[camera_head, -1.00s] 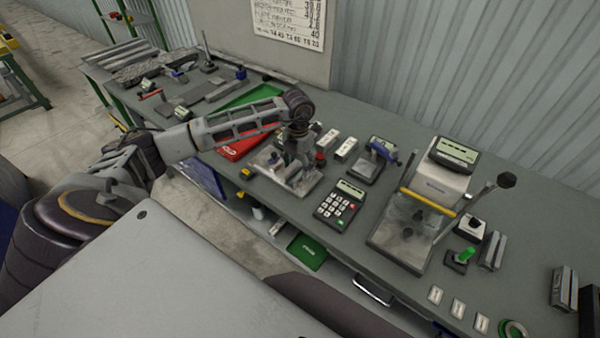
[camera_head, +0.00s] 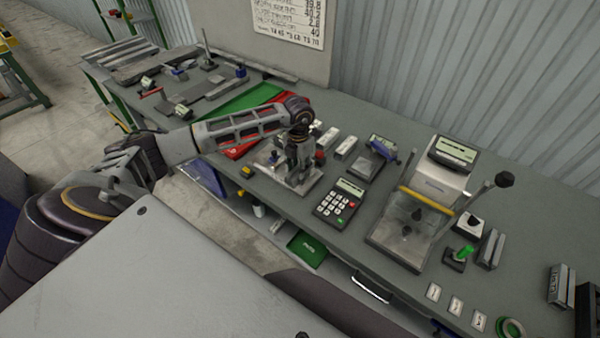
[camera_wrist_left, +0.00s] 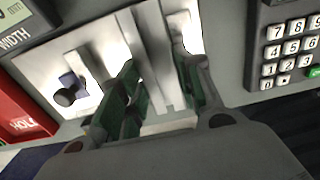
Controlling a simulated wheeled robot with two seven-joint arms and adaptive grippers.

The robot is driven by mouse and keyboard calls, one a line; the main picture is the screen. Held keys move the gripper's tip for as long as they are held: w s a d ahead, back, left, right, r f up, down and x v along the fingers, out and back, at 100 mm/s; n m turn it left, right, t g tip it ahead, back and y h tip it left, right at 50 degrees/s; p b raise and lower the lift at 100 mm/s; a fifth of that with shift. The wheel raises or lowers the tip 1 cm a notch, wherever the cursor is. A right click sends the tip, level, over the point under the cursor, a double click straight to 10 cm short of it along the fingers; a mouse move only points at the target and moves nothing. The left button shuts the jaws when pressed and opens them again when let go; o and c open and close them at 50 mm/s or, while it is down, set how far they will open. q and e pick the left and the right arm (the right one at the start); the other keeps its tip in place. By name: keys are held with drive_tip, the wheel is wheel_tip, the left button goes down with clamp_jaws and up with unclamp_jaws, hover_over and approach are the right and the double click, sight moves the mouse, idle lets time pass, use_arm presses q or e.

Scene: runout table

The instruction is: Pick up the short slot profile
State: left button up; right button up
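My left gripper (camera_head: 298,178) points down over a pale metal plate (camera_head: 318,188) on the bench. In the left wrist view, its two green-padded fingers (camera_wrist_left: 163,100) stand apart, with a grey metal slotted bar (camera_wrist_left: 152,45) running between them. This bar looks like the short slot profile. I cannot tell whether the fingers touch it. A shorter grey bar (camera_wrist_left: 93,66) and a dark knob (camera_wrist_left: 66,97) sit on the plate to the left of the fingers. My right gripper is in neither view.
A keypad (camera_head: 340,199) stands right of the plate, and a press-like device with a yellow bar (camera_head: 428,201) beyond it. A red item (camera_head: 240,151) lies left of the plate. White-labelled blocks (camera_head: 346,147) stand behind it. Some bench surface at the front right is bare.

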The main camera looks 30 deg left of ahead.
use_arm(q)
drive_tip(key=c, duration=0.4)
drive_tip(key=shift+r, duration=0.15)
drive_tip(key=shift+c, duration=0.2)
wheel_tip(320, 180, up, 10)
drive_tip(key=b, duration=0.2)
idle(0.5)
